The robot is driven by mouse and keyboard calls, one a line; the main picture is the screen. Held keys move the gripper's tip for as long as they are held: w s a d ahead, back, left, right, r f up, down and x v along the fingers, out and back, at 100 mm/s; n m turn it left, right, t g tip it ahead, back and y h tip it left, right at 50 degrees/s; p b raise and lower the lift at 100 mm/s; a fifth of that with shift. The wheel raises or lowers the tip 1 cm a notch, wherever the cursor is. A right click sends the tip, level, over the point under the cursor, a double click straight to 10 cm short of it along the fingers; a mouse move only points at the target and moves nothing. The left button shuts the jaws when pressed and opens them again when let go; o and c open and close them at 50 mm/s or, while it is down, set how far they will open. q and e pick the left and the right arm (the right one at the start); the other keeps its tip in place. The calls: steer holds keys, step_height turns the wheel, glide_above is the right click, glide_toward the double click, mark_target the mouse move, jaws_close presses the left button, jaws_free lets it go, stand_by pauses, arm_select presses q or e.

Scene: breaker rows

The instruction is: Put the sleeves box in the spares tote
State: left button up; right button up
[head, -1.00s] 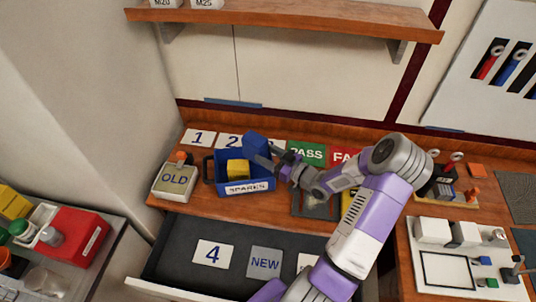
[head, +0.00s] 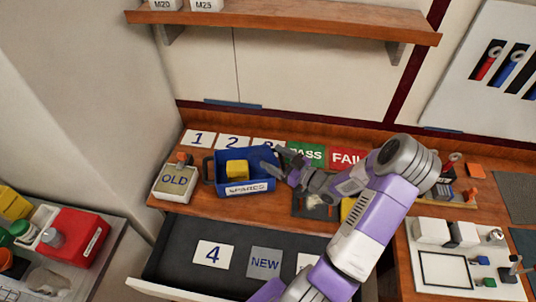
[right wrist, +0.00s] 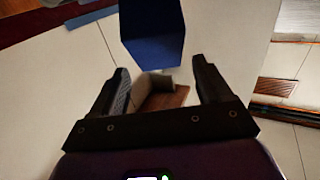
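A blue box, which I take to be the sleeves box though no label is legible, shows in the right wrist view (right wrist: 152,38) just past my fingertips. In the head view it appears as a blue shape (head: 260,155) in the right part of the blue spares tote (head: 248,187), partly hidden and blending with it. A yellow block (head: 237,170) sits in the tote to its left. My right gripper (head: 274,163) is at the tote's right end. Its fingers (right wrist: 160,85) are spread apart with nothing between them. My left gripper is not in view.
A bin marked OLD (head: 174,180) stands left of the tote. An open drawer (head: 235,237) with cards lies below the desk front. A wooden shelf (head: 290,18) hangs above. PASS (head: 308,153) and FAIL cards lie right of the tote.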

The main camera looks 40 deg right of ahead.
steer(key=v, duration=0.8)
steer(key=shift+s, duration=0.4)
